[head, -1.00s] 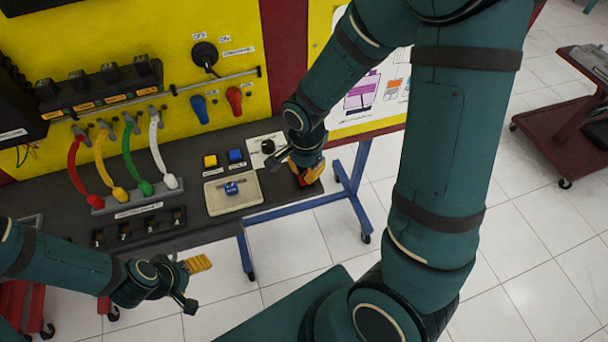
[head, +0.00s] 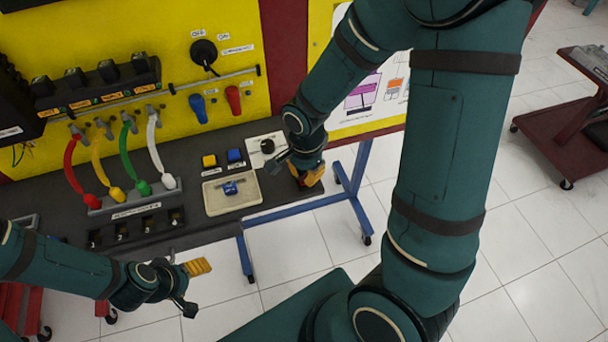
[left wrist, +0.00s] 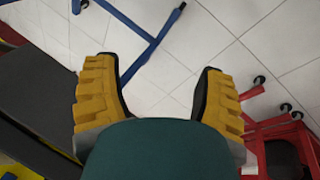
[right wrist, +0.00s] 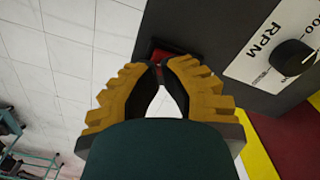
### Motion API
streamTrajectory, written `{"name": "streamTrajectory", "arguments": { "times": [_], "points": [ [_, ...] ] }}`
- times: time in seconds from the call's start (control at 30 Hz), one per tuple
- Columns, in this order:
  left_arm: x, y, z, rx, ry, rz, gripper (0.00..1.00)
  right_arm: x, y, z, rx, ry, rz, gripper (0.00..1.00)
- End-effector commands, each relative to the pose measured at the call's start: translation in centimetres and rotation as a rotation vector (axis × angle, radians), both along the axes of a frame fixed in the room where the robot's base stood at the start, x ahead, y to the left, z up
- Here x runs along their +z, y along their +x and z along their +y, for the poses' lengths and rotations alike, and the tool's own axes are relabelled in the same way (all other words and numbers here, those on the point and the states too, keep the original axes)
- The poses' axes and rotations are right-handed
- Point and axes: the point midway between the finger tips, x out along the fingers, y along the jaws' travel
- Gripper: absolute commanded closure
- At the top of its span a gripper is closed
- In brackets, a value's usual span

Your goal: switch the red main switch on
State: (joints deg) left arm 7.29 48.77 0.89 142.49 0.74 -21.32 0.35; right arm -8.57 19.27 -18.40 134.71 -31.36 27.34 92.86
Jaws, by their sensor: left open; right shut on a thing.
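The red main switch (right wrist: 176,54) shows in the right wrist view as a small red block at the desk's edge, partly hidden behind my fingertips. My right gripper (right wrist: 160,66) has its yellow-padded fingertips closed together on it. In the head view my right gripper (head: 304,180) points down at the right end of the dark desk and covers most of the switch. I cannot tell the switch's position. My left gripper (head: 198,286) is open and empty in front of the desk, over the floor; the left wrist view shows its fingers (left wrist: 158,68) wide apart.
The desk (head: 210,232) carries a black knob (head: 267,146), yellow (head: 209,161) and blue (head: 235,155) buttons and a tray (head: 251,199) with a blue switch. Coloured cables (head: 128,155) stand at left. A yellow panel (head: 120,30) rises behind. A cart (head: 560,140) stands far right.

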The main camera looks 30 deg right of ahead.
Motion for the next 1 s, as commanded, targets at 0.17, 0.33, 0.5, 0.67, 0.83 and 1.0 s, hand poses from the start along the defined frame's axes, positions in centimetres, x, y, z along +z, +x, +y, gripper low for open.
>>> {"name": "streamTrajectory", "arguments": {
  "times": [0.17, 0.33, 0.5, 0.67, 0.83, 1.0],
  "points": [
    [-0.3, 0.0, 0.0, 0.0, 0.0, 0.0, 0.3, -0.3, 0.0, 0.0, 0.0, 0.0, 0.0, 1.0],
    [-0.5, 0.0, 0.0, 0.0, 0.0, 0.0, 0.3, -0.5, 0.0, 0.0, 0.0, 0.0, 0.0, 1.0],
    [-0.8, 0.0, 0.0, 0.0, 0.0, 0.0, 0.3, -0.8, 0.0, 0.0, 0.0, 0.0, 0.0, 1.0],
    [-1.0, 0.0, 0.0, 0.0, 0.0, 0.0, 0.3, -1.0, 0.0, 0.0, 0.0, 0.0, 0.0, 1.0],
    [-1.2, 0.0, 0.0, 0.0, 0.0, 0.0, 0.3, -1.2, 0.0, 0.0, 0.0, 0.0, 0.0, 1.0],
    [-1.4, 0.0, 0.0, 0.0, 0.0, 0.0, 0.3, -1.4, 0.0, 0.0, 0.0, 0.0, 0.0, 1.0]
  ]
}}
